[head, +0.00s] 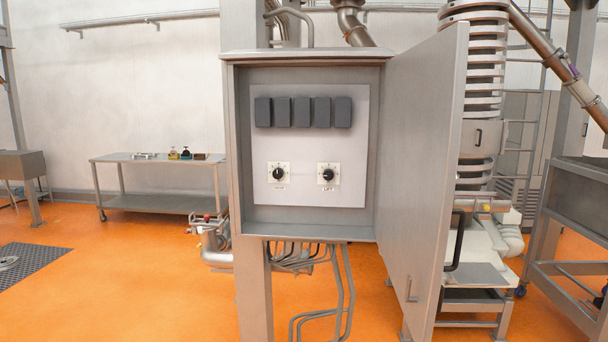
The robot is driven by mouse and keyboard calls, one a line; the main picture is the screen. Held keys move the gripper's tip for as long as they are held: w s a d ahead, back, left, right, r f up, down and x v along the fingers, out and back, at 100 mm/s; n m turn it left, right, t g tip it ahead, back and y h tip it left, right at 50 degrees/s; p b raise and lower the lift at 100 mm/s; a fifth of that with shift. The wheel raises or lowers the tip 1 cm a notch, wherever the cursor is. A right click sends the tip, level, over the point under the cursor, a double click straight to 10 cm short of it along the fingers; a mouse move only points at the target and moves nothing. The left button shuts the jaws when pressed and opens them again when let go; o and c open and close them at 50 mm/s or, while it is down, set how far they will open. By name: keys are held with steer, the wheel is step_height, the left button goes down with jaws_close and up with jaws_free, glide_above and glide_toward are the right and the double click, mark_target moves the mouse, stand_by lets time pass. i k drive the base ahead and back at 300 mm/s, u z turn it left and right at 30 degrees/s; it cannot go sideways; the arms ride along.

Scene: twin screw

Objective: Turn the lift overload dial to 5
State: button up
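An open grey control cabinet (305,220) faces me on a post. Its light back panel (300,147) carries two round black dials on pale square plates. The right dial (328,175) has a label under it that seems to read "LIFT". The left dial (278,174) has a label too small to read surely. Each knob has a white pointer mark, but the scale numbers are too small to read, so I cannot tell either setting. My gripper is not in view.
Several dark grey blocks (303,112) sit in a row above the dials. The cabinet door (425,160) stands open on the right, with a black handle (454,240). Pipes (340,290) hang below. A steel table (155,161) stands behind left. Orange floor (130,270) is clear at left.

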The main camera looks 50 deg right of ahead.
mark_target(328, 174)
steer(key=z, duration=0.3)
steer(key=i, duration=1.45)
steer(key=z, duration=0.55)
